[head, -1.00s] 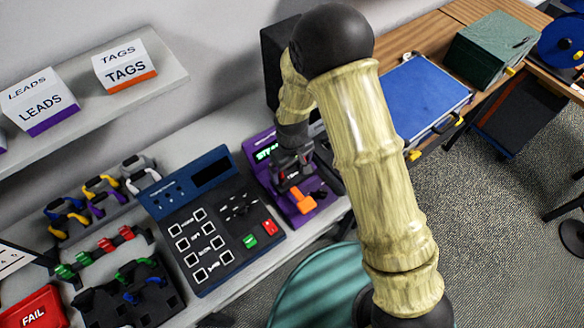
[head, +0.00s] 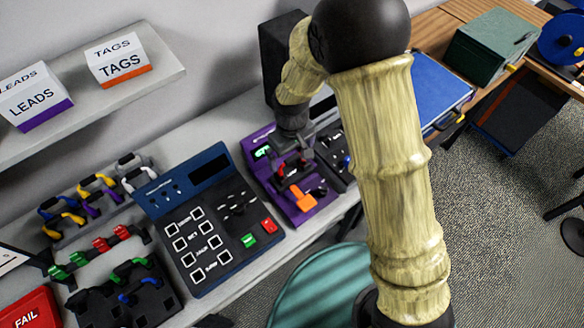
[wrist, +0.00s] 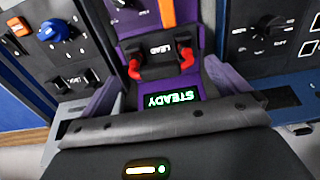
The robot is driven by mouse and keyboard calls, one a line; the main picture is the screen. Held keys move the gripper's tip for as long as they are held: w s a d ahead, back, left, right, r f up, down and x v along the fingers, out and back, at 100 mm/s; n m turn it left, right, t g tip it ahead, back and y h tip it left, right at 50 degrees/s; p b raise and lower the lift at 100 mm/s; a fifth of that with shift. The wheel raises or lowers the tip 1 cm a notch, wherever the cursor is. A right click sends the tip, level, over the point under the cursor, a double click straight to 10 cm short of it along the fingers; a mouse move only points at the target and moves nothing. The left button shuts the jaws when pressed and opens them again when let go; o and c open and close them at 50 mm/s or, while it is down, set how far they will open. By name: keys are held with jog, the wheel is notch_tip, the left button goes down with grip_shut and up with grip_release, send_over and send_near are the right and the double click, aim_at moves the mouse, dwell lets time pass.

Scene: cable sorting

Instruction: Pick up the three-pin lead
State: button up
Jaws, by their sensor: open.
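I cannot tell for sure which lead is the three-pin one. Several coloured leads with dark ends (head: 97,184) stand in the rack at the left of the bench in the head view. A purple tester (head: 300,205) carries an orange part (head: 302,198). In the wrist view the tester (wrist: 104,103) shows a "LEAD" label, a green "STEADY" display and two bent red-and-black pieces (wrist: 186,58). My gripper (head: 293,155) is open over the tester's back part.
A blue-and-black keypad unit (head: 212,222) stands left of the tester, and a dark panel with knobs (head: 335,155) at its right. Red, green and blue leads (head: 100,245) lie further left. A red FAIL tray (head: 28,308) is at the lower left. A shelf (head: 150,85) overhangs the bench.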

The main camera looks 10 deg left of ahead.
notch_tip(320, 180, up, 12)
jog(key=b, duration=0.2)
jog(key=shift+r, duration=0.2)
jog(key=shift+w, duration=0.1)
jog(key=shift+c, duration=0.4)
